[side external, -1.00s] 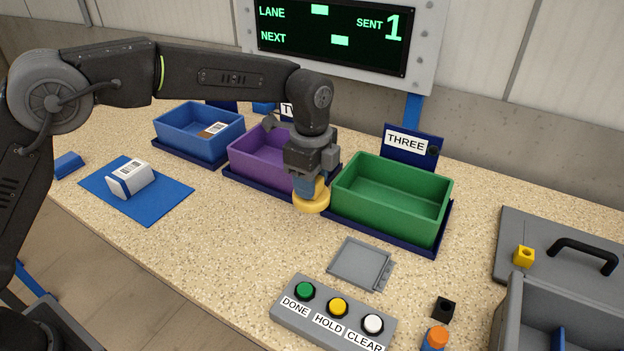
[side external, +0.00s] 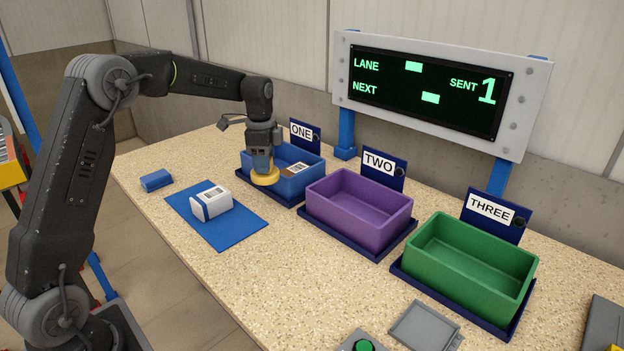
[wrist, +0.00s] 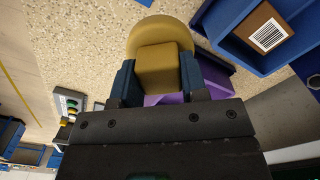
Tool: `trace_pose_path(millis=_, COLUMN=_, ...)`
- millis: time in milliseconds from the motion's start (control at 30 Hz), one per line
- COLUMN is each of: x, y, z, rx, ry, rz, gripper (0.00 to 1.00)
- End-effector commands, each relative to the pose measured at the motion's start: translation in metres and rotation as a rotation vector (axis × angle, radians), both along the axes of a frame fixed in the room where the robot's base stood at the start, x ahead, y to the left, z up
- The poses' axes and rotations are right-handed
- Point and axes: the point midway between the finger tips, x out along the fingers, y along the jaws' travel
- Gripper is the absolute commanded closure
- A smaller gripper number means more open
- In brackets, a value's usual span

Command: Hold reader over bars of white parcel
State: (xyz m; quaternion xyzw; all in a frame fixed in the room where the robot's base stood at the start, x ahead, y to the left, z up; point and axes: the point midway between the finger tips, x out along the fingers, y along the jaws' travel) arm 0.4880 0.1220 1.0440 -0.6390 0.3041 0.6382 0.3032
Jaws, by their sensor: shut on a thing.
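The white parcel (side external: 212,204) lies on the blue mat (side external: 236,232), with black bars on its upward face. My gripper (side external: 262,164) is shut on the yellow reader (side external: 265,178), a round-ended piece. The reader is at the front left of the blue bin, to the right of the parcel and apart from it. In the wrist view the reader (wrist: 158,66) sits between the two blue fingers of my gripper (wrist: 157,80). The white parcel is not seen in the wrist view.
The blue bin (side external: 310,178) marked ONE holds a brown parcel (side external: 294,170). The purple bin (side external: 335,215) and green bin (side external: 450,280) stand to its right. A blue block (side external: 156,180) lies left of the mat.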

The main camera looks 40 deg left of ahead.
Motion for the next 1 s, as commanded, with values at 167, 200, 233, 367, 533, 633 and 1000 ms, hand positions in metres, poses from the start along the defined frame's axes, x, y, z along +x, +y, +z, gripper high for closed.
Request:
trace_pose_path(millis=167, x=-0.035, y=0.075, z=0.005, rx=0.0, ry=-0.002, rz=0.163, gripper=0.79)
trace_pose_path(millis=200, x=-0.042, y=0.087, z=0.005, rx=0.0, ry=-0.002, rz=0.192, gripper=0.79)
trace_pose_path(millis=233, x=-0.047, y=0.096, z=0.006, rx=0.0, ry=-0.002, rz=0.212, gripper=0.79)
trace_pose_path(millis=367, x=-0.066, y=0.123, z=0.007, rx=0.0, ry=-0.002, rz=0.278, gripper=0.79)
trace_pose_path(millis=533, x=-0.078, y=0.137, z=0.007, rx=0.0, ry=-0.001, rz=0.316, gripper=0.79)
trace_pose_path(millis=633, x=-0.079, y=0.139, z=0.003, rx=-0.001, ry=0.0, rz=0.32, gripper=0.79)
trace_pose_path(millis=1000, x=-0.079, y=0.138, z=-0.036, rx=-0.001, ry=0.003, rz=0.318, gripper=0.79)
